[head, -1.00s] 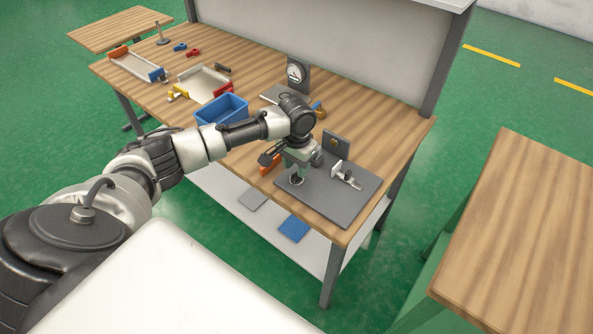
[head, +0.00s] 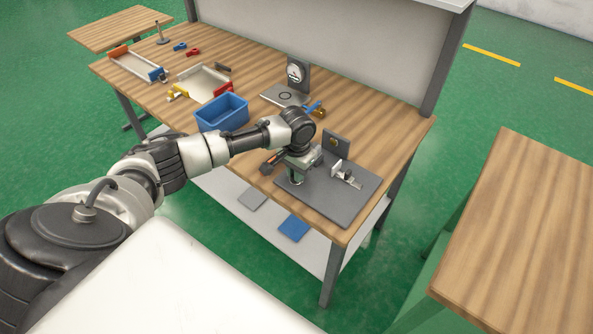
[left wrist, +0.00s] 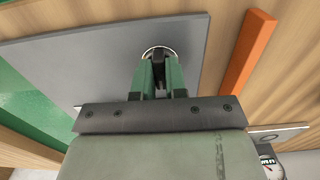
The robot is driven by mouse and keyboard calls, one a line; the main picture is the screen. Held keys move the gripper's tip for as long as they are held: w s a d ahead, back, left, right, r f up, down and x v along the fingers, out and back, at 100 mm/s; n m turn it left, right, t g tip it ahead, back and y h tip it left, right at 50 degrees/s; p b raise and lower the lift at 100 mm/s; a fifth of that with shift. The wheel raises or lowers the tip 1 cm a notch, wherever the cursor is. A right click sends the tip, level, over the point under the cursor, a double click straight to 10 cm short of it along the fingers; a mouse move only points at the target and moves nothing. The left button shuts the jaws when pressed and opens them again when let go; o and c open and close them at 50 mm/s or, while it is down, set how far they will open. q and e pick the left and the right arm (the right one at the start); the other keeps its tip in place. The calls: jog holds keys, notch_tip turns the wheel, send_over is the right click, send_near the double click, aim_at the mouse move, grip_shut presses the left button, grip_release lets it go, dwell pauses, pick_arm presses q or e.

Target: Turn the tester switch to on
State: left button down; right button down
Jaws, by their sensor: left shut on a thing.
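The tester is a dark grey plate (head: 335,205) at the near right corner of the workbench. It bears an upright grey block (head: 336,143) and a small metal clamp-like part (head: 347,174). My left gripper (head: 296,180) points down over the plate's left part. In the left wrist view, its green fingers (left wrist: 160,72) are shut on the black switch handle (left wrist: 158,58), which stands within a bright ring on the plate (left wrist: 95,55). The gripper hides the switch in the head view, and I cannot read its position. My right gripper is not in view.
A blue bin (head: 222,113) stands left of my forearm. An orange bar (left wrist: 248,60) lies beside the plate. A dial gauge on a stand (head: 296,72) is behind, near the back panel. Trays with coloured parts fill the bench's left side. Another table (head: 530,230) stands at right.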

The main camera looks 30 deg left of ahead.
pick_arm(q)
jog(key=shift+r+m+p, duration=0.15)
jog(key=shift+m+p, duration=0.7)
jog(key=shift+m, duration=0.05)
jog(key=shift+m+p, duration=0.6)
jog(key=shift+m, duration=0.2)
jog(key=m+p, duration=0.1)
jog(key=m, duration=0.3)
jog(key=shift+m+p, duration=0.3)
jog(key=shift+p, duration=0.1)
jog(key=m, duration=0.4)
jog(key=shift+p, duration=0.35)
jog(key=m, duration=0.5)
jog(key=shift+m, duration=0.4)
jog(key=c, duration=1.2)
grip_release()
